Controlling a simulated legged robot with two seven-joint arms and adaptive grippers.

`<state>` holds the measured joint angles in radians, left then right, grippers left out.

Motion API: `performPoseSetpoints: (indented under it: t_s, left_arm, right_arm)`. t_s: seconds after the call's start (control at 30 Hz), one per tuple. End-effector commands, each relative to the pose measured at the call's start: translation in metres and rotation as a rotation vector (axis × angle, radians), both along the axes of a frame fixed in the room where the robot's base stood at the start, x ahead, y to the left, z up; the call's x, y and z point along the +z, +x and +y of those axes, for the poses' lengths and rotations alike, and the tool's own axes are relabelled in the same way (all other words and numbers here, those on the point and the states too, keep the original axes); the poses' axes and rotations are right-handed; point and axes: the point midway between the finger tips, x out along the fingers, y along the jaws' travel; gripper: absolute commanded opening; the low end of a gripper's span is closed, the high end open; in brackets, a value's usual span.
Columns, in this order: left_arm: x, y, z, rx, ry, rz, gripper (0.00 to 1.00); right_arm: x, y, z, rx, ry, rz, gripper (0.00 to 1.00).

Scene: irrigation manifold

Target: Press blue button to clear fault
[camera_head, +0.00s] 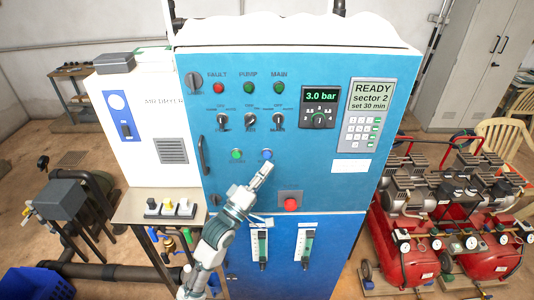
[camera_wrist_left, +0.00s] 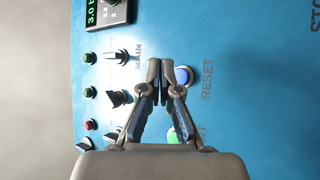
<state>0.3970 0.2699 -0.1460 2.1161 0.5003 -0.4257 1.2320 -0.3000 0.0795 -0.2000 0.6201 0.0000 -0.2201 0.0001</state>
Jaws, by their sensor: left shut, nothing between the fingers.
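The blue button (camera_head: 267,154) sits on the blue control panel (camera_head: 225,170), right of a green button (camera_head: 236,154). In the left wrist view the blue button (camera_wrist_left: 184,75) is labelled RESET and shows just right of the fingertips. My left gripper (camera_head: 268,167) is shut and empty, its tips just below the blue button in the head view. In the left wrist view the gripper (camera_wrist_left: 160,68) has its fingertips together. I cannot tell whether they touch the panel. The FAULT lamp (camera_head: 218,88) is red. My right gripper is out of view.
A red button (camera_head: 291,204) sits lower on the panel. The screen (camera_head: 370,96) reads READY, sector 2, set 30 min; the gauge display (camera_head: 320,96) reads 3.0 bar. Selector knobs (camera_head: 250,121) lie above the buttons. Red compressors (camera_head: 408,250) stand at right.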

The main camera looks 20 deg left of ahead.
Motion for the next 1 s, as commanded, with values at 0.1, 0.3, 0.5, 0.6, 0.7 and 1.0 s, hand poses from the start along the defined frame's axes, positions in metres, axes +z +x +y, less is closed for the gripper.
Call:
performPoseSetpoints:
  t_s: [0.1,0.3,0.5,0.6,0.7,1.0]
  left_arm:
    - [0.001,-0.012,-0.004,-0.001,0.000,0.002,0.00]
    - [0.001,-0.025,-0.007,0.000,0.000,0.001,0.00]
    - [-0.001,-0.027,-0.008,0.001,0.000,0.002,0.00]
    - [-0.001,-0.027,-0.008,0.001,0.001,0.002,0.00]
    - [0.000,-0.027,-0.008,0.001,0.001,0.002,0.00]
    - [0.000,-0.027,-0.007,0.000,0.000,0.001,0.00]
  right_arm:
    - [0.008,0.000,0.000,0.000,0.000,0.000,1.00]
    - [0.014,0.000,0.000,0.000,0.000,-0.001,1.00]
    - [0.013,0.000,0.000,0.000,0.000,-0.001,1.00]
    - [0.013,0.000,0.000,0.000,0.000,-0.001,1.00]
    - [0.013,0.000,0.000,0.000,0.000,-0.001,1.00]
    - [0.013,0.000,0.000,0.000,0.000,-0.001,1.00]
